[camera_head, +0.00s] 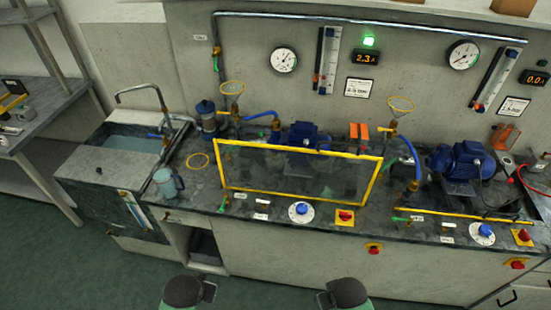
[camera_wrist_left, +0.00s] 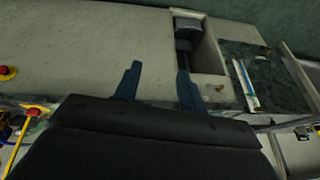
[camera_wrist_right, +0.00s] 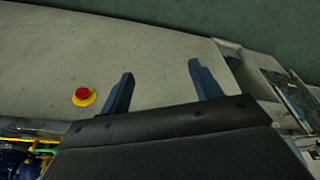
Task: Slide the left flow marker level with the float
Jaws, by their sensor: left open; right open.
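The left flow meter (camera_head: 327,60) is a tall white scale with a tube, fixed on the back wall right of the left dial gauge. A small red mark (camera_head: 316,78) shows low on its left edge; I cannot tell whether it is the slide marker. The float is too small to make out. My left gripper (camera_wrist_left: 158,70) is open and empty in the left wrist view, in front of the bench's front panel. My right gripper (camera_wrist_right: 161,72) is open and empty in the right wrist view, also before the front panel. Both are far from the flow meter.
A yellow-framed clear guard (camera_head: 269,194) stands on the bench before the left pump (camera_head: 300,135). A blue jug (camera_head: 167,184) stands near the sink (camera_head: 135,142). A second flow meter (camera_head: 495,80) is on the right. A red button (camera_wrist_right: 83,93) sticks out of the front panel.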

